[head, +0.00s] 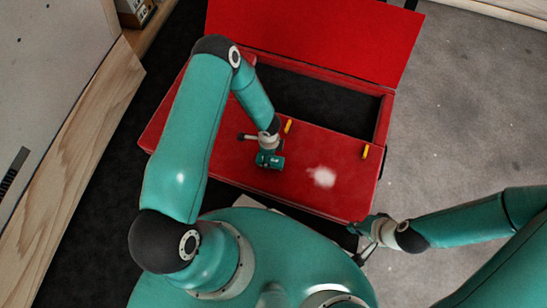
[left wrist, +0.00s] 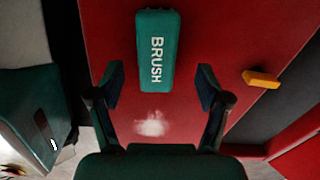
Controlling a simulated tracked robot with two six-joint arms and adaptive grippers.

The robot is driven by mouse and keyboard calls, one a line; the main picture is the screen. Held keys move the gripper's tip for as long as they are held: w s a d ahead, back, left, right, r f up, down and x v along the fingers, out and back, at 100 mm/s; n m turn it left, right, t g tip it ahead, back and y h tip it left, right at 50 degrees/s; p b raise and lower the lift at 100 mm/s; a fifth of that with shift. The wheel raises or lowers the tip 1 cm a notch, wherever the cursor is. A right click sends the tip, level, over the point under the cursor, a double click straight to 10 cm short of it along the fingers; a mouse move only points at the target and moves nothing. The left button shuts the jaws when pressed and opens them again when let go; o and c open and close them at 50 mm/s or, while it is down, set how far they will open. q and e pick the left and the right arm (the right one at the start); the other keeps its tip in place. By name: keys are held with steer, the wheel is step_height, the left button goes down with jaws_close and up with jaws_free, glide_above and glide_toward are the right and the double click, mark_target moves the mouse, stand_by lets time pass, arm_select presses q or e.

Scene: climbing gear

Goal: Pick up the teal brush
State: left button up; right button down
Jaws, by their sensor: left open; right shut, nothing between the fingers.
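The teal brush (left wrist: 157,50), a rounded block with white letters BRUSH, lies on the red surface in the left wrist view. My left gripper (head: 265,154) is open over the red chest's top. In the left wrist view its fingers stand left and right of the brush's lower part, with gaps on both sides. In the head view the left gripper hides most of the brush's place, and I cannot tell brush from gripper there. My right gripper (head: 366,240) is shut and empty near the chest's lower right corner.
The red chest (head: 228,180) has its lid (head: 310,35) raised at the back, with a dark opening (head: 318,97) before it. A white chalky patch (head: 322,176) and two yellow pieces (head: 288,126) (head: 366,151) are near the gripper. Grey floor (head: 460,120) is clear at right.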

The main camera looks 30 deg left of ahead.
arm_select(q)
step_height(320, 180, down, 4)
steer(key=shift+d+f+b, duration=0.15)
steer(key=shift+f+b, duration=0.1)
steer(key=shift+b, duration=0.5)
steer(key=c, duration=1.3)
steer(key=shift+r, duration=0.1)
step_height(320, 180, up, 20)
steer(key=p, duration=0.7)
